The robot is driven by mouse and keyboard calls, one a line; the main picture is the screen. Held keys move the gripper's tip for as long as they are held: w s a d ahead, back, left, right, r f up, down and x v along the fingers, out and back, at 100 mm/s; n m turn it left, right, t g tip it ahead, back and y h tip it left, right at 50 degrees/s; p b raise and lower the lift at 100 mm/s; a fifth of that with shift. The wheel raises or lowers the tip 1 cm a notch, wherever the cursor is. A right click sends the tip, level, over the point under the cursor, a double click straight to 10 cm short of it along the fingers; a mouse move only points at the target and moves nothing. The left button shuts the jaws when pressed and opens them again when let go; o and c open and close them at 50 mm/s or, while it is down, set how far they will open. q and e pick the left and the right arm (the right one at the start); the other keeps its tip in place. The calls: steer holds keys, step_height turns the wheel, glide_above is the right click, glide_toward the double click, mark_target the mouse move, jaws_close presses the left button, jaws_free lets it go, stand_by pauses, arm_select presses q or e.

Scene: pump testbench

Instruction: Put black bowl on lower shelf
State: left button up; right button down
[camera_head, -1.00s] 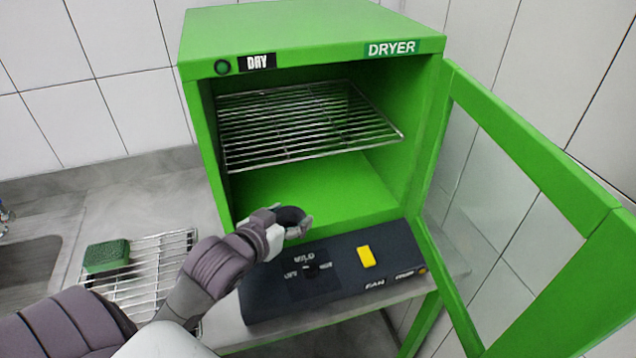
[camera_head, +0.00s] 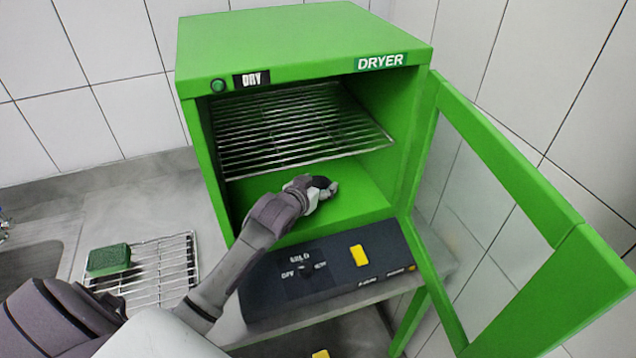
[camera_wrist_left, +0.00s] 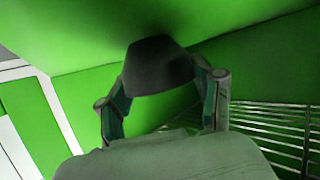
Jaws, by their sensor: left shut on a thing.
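The black bowl (camera_wrist_left: 157,66) is between the two fingers of my left gripper (camera_wrist_left: 160,88), which is shut on it, in the left wrist view. In the head view my left gripper (camera_head: 322,190) is inside the green dryer (camera_head: 300,30), below the wire rack (camera_head: 290,130) and above the dryer floor (camera_head: 350,205). The black bowl shows there only as a small dark shape (camera_head: 320,182) at the fingertips. I cannot tell whether it touches the dryer floor. My right gripper is not in view.
The glass dryer door (camera_head: 480,230) stands open at the right. A dark control panel (camera_head: 330,265) with a yellow switch (camera_head: 359,255) is below the opening. A green sponge (camera_head: 108,259) lies on a wire drying rack (camera_head: 170,265) at the left.

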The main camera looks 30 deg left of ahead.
arm_select(q)
steer(key=shift+f, duration=0.25)
steer(key=shift+f, duration=0.2)
steer(key=o, duration=1.3)
steer(key=shift+r, duration=0.1)
